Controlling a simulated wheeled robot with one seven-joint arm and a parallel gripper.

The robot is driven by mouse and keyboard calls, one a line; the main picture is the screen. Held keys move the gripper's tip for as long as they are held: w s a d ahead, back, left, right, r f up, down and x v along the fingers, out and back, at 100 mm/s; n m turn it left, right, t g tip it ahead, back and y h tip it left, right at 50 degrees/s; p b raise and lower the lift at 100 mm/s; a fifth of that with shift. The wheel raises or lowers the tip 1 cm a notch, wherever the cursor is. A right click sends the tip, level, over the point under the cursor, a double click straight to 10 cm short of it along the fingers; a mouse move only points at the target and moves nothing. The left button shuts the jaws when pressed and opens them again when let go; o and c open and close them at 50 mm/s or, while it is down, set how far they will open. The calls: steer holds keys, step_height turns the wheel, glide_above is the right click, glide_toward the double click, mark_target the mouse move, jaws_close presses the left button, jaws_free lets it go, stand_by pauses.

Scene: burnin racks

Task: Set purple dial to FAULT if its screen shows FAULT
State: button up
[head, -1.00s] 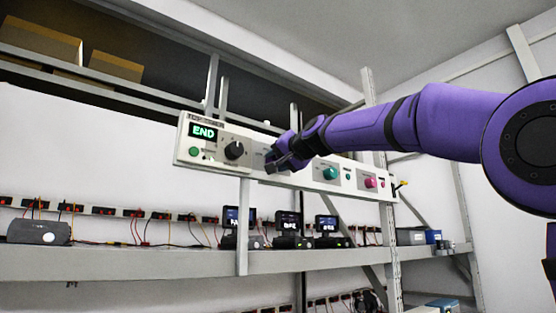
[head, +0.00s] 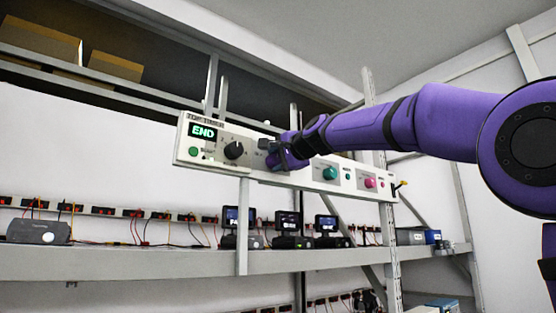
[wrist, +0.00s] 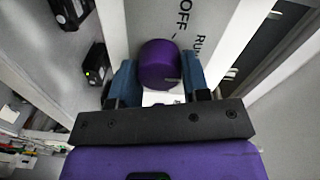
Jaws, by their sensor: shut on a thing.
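The purple dial (wrist: 160,64) sits between the blue fingers of my gripper (wrist: 159,80) in the wrist view, with a finger on each side. My gripper is shut on it. The labels OFF and RUN show on the panel beyond the dial; its pointer and any FAULT label are not visible. In the head view my gripper (head: 281,153) is at the middle of the long white panel (head: 310,176) and largely hides the dial. Small dark screens (head: 240,217), (head: 288,221) and (head: 327,224) stand on the shelf below; their text is too small to read surely.
The panel's left end has a green END display (head: 202,132), a black dial (head: 234,150) and a green button (head: 193,151). A teal dial (head: 331,173) and a pink dial (head: 370,183) sit right of my gripper. A grey upright (head: 243,230) stands below the panel.

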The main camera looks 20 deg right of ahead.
stand_by(0.3)
steer(key=o, duration=0.9)
steer(key=shift+s, duration=0.1)
steer(key=v, duration=1)
steer(key=shift+s+d, duration=0.1)
steer(key=shift+s, duration=0.2)
